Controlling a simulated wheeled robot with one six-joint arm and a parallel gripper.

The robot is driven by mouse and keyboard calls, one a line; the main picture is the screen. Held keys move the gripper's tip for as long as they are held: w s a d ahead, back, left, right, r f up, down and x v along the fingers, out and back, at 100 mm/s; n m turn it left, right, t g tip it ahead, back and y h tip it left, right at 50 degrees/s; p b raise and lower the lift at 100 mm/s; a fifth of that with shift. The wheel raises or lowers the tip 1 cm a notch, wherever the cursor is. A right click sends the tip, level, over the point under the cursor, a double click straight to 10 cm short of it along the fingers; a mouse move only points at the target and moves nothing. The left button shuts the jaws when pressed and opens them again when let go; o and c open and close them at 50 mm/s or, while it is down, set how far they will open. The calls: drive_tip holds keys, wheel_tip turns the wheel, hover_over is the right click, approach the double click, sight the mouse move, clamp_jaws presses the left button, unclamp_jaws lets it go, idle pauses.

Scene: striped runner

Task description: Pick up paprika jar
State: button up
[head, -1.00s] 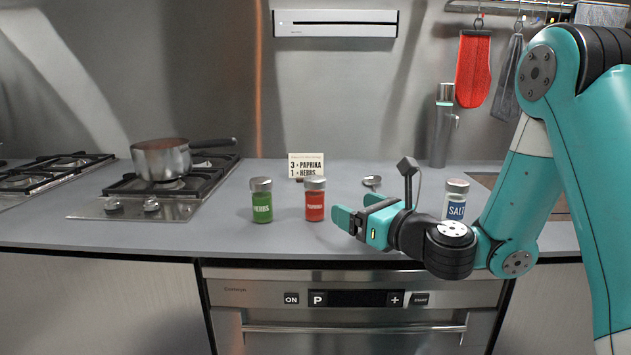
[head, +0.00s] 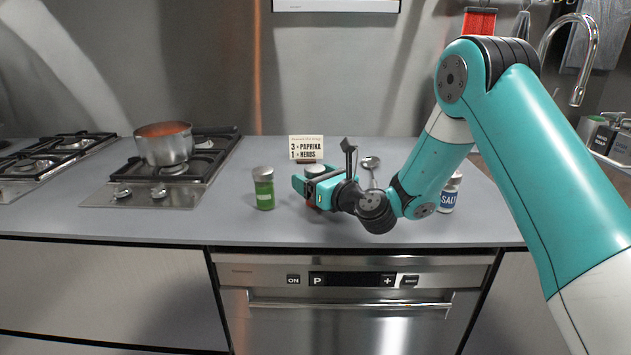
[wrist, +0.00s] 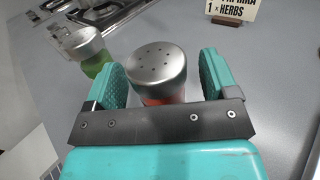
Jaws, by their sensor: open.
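The paprika jar has a perforated silver lid and a red body. In the wrist view the paprika jar (wrist: 156,72) stands between my gripper's two teal fingers, with a gap visible beside the lid. My gripper (wrist: 160,85) is open around it. In the head view my gripper (head: 307,187) hides most of the jar; only the lid (head: 315,171) and a bit of red show. The green herbs jar (head: 263,188) stands upright just left of my gripper; it also shows in the wrist view (wrist: 88,52).
The salt jar (head: 449,195) stands behind my forearm at right. A recipe card (head: 306,148) reading 3 x paprika, 1 x herbs stands at the back. A pot (head: 164,144) sits on the stove at left.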

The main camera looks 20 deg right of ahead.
drive_tip(key=shift+c, duration=0.5)
drive_tip(key=c, duration=0.9)
drive_tip(key=shift+c, duration=0.2)
